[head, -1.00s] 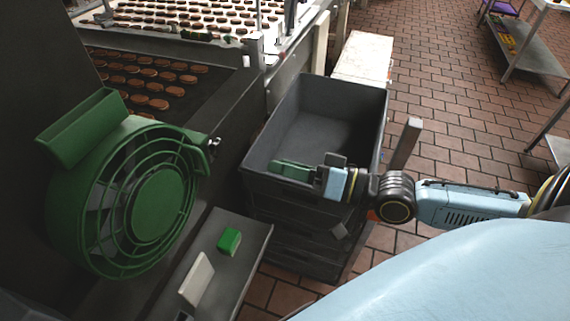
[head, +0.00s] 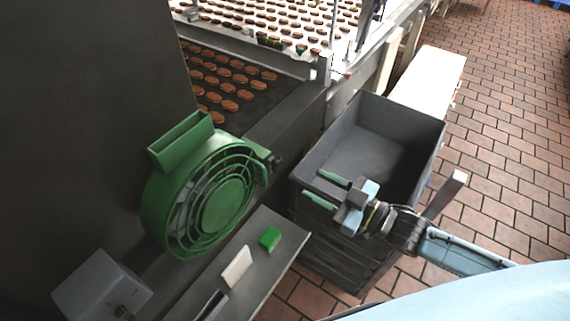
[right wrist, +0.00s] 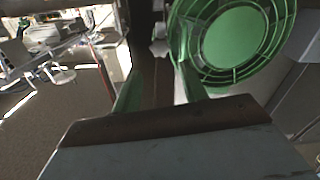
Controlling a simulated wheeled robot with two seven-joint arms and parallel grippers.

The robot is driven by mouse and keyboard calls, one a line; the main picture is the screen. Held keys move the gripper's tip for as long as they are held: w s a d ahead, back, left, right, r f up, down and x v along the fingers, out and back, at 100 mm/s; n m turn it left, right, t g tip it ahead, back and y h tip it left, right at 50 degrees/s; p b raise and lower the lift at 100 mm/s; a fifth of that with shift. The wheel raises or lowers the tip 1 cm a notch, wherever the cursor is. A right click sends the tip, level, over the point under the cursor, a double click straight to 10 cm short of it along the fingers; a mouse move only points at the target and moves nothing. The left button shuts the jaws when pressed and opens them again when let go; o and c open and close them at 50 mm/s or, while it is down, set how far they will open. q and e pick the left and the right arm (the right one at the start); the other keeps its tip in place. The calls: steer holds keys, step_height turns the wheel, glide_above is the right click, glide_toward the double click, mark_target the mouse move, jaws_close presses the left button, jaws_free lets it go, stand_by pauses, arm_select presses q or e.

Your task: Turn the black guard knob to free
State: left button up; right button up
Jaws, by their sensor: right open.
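The round green guard (head: 205,195) with its grille stands at the left in the head view, on the dark machine. A small black knob (head: 276,160) sticks out at its upper right edge; which way it is set is too small to tell. My right gripper (head: 327,190) has green fingers and is open and empty, right of the knob and apart from it, over the near rim of the grey crate. In the right wrist view the green guard (right wrist: 232,38) shows at the upper right, beyond the open fingers (right wrist: 157,70). I cannot make out the knob there. My left gripper is not in view.
A stack of grey crates (head: 435,140) stands under my right gripper. A grey shelf (head: 290,238) below the guard bears a green block (head: 270,238) and a white block (head: 236,267). A grey box (head: 100,290) is at the lower left. Brown biscuits (head: 230,88) lie on the conveyor behind.

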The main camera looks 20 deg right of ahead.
mark_target(280, 165)
steer(key=p+x, duration=0.1)
steer(key=x, duration=0.8)
steer(key=shift+w+a, duration=0.15)
steer(key=shift+a, duration=0.05)
